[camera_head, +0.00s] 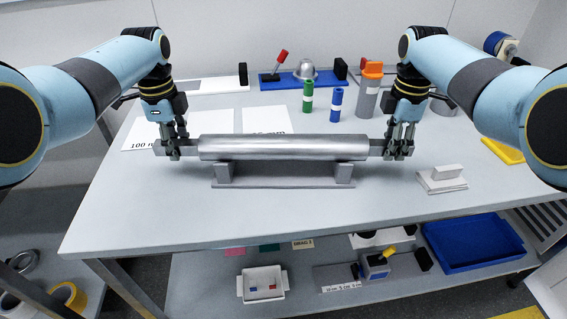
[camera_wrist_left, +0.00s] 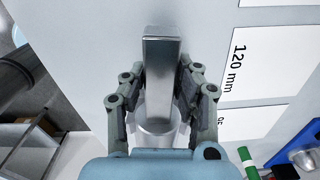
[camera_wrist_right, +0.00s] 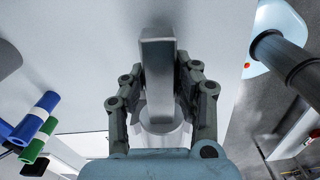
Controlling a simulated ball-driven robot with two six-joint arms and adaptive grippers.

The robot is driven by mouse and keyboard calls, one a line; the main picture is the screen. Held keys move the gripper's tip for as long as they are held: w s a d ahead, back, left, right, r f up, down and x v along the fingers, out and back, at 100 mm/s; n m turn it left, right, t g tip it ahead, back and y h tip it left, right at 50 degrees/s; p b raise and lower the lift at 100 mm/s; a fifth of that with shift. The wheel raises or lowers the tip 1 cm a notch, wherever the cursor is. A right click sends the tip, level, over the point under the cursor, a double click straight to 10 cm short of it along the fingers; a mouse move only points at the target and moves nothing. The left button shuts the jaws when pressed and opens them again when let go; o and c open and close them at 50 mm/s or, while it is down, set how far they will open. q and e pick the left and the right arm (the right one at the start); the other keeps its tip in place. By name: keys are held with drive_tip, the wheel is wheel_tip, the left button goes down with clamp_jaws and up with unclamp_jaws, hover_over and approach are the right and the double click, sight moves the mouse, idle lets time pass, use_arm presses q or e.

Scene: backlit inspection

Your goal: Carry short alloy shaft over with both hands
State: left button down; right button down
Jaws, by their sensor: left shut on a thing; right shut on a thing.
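The short alloy shaft (camera_head: 283,148) is a shiny metal cylinder with slimmer square ends, lying level across the middle of the table. My left gripper (camera_head: 173,150) is shut on its left end; that square end (camera_wrist_left: 162,65) also shows between the fingers in the left wrist view. My right gripper (camera_head: 399,148) is shut on its right end; that end (camera_wrist_right: 158,65) also shows in the right wrist view. A grey stand with two uprights (camera_head: 283,183) is right below the shaft. I cannot tell whether the shaft touches the uprights.
A small grey block (camera_head: 442,180) sits right of the stand. Green (camera_head: 308,97), blue (camera_head: 336,104) and grey-orange (camera_head: 368,95) cylinders stand behind the shaft. Labelled white sheets (camera_head: 205,125) lie at the back left. The table (camera_head: 140,215) is clear at front left.

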use_arm(q)
drive_tip(key=c, duration=1)
unclamp_jaws()
use_arm(e)
drive_tip(key=c, duration=1)
unclamp_jaws()
use_arm(q)
wheel_tip(320, 180, up, 10)
drive_tip(key=shift+r, duration=0.25)
use_arm(e)
drive_tip(key=shift+r, duration=0.1)
use_arm(q)
drive_tip(key=shift+r, duration=0.7)
use_arm(e)
wheel_tip(320, 180, up, 12)
